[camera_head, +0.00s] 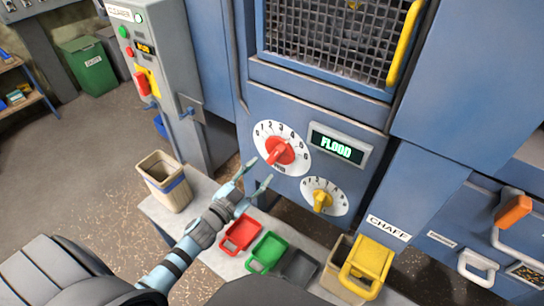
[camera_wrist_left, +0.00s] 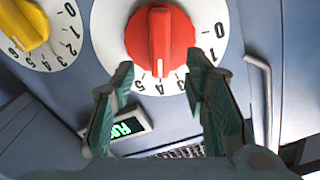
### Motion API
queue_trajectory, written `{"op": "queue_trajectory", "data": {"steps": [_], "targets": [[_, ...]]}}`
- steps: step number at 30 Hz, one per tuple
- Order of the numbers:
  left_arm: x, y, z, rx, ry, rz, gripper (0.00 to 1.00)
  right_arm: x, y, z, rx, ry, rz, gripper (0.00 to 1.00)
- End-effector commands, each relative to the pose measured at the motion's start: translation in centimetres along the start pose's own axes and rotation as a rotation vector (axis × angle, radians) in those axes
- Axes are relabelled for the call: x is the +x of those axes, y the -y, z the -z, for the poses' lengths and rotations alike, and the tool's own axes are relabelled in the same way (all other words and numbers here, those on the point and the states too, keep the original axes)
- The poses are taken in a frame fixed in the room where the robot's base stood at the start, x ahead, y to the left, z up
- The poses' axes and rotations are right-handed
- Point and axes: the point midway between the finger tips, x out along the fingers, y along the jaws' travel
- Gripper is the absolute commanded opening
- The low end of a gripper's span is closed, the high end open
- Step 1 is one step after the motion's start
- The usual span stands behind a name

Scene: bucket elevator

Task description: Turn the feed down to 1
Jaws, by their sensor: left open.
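A round white dial with a red knob (camera_head: 280,150) is on the blue panel, with numbers around its rim. The red knob also shows large in the left wrist view (camera_wrist_left: 160,38), its raised grip upright there. A green-lit display (camera_head: 337,146) reads FLOOD. My left gripper (camera_head: 258,174) is open and empty, just below and left of the red knob, apart from it.
Red (camera_head: 241,235), green (camera_head: 267,252) and dark (camera_head: 299,266) trays lie below the panel. A tan bin (camera_head: 163,182) stands left of them. A yellow-handled CHAFF bucket (camera_head: 367,265) is at lower right. A grey control box (camera_head: 150,75) stands at left.

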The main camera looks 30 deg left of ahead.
Motion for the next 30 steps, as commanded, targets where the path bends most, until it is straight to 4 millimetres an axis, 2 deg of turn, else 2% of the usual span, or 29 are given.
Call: {"op": "queue_trajectory", "data": {"steps": [1,3,6,9,19,20,27,30], "targets": [[1.6,0.3,0.5,-0.002,-0.001,0.002,0.42,-0.8,-0.1,0.1,0.000,0.000,0.000,0.40],[3.4,0.2,0.3,-0.003,0.001,0.002,0.42,-0.8,-0.1,0.1,0.000,-0.001,0.000,0.40],[5.5,0.1,0.1,-0.003,0.001,0.001,0.42,-0.7,-0.1,0.1,0.000,-0.001,0.000,0.40],[6.8,0.1,0.0,-0.001,0.003,0.000,0.42,-0.6,0.0,0.1,0.000,-0.001,0.000,0.40],[7.4,0.0,0.0,-0.002,0.004,0.000,0.42,-0.5,0.2,0.2,0.001,-0.002,0.003,0.40],[7.4,0.0,0.0,-0.002,0.004,0.000,0.38,-0.5,0.2,0.2,0.001,-0.002,0.004,0.40],[7.4,0.1,0.0,-0.001,0.004,0.000,0.00,-0.5,0.3,0.2,0.002,-0.002,0.005,0.40],[7.4,0.1,0.0,-0.002,0.004,0.000,0.00,-0.5,0.3,0.2,0.002,-0.002,0.005,0.40]]}}
